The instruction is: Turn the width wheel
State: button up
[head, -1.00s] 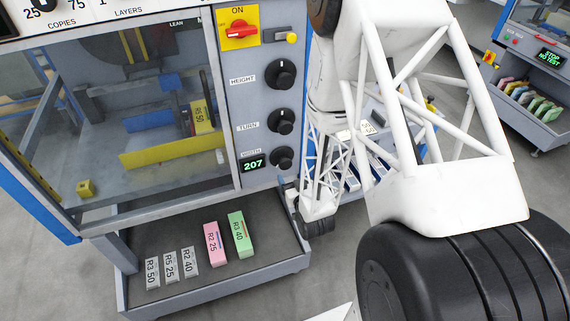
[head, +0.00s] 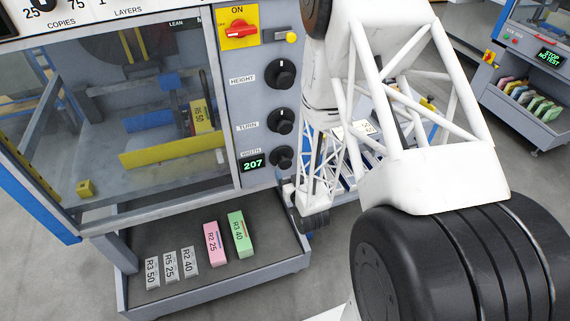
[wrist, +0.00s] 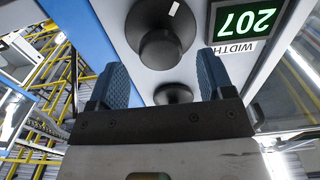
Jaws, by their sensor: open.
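The width wheel (head: 282,157) is a round black knob at the bottom of the grey control column, beside the green 207 display (head: 253,163). In the wrist view the wheel (wrist: 160,48) appears large, upside down, with a white mark on its rim. The display also shows in the wrist view (wrist: 241,18), above the WIDTH label. My gripper (wrist: 160,76) has its two blue fingers spread apart, with the wheel's hub seen between and beyond them. I see no contact with the wheel. In the head view my fingers cannot be made out.
The turn wheel (head: 281,120) and height wheel (head: 281,74) sit above on the same column. A red switch (head: 240,30) is at the top. A tray (head: 200,290) with pink, green and grey blocks juts out below. A glass window (head: 100,150) fills the left.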

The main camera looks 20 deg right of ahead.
aim_at(286, 166)
jog(key=shift+w, duration=2.3)
jog(key=c, duration=0.9)
jog(key=shift+n, duration=0.3)
jog(key=shift+n, duration=1.2)
jog(key=o, duration=0.9)
